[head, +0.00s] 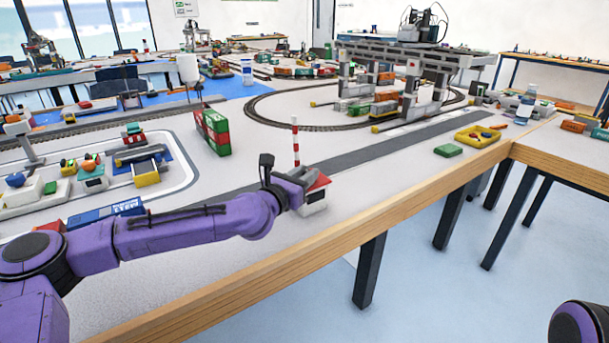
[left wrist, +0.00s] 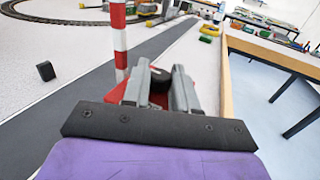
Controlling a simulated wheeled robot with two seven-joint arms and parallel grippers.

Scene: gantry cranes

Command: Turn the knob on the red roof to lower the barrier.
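The red roof (head: 320,184) tops a small white booth (head: 314,203) near the table's front edge; the roof also shows in the left wrist view (left wrist: 117,94). A black knob (left wrist: 160,76) sits on the roof. My left gripper (left wrist: 160,70) has its grey fingers on both sides of the knob, with the knob filling the gap; it looks shut on it. In the head view my left gripper (head: 302,177) is partly hidden by its own wrist. The red-and-white barrier pole (head: 296,141) stands upright just behind the booth. My right gripper is out of view.
A grey road (head: 370,152) runs past the barrier. A red-and-green container stack (head: 213,132) stands behind left. A gantry crane (head: 415,65) spans the track at the back. A yellow tray (head: 478,137) and green block (head: 448,150) lie to the right. A small black block (left wrist: 45,71) is beside the road.

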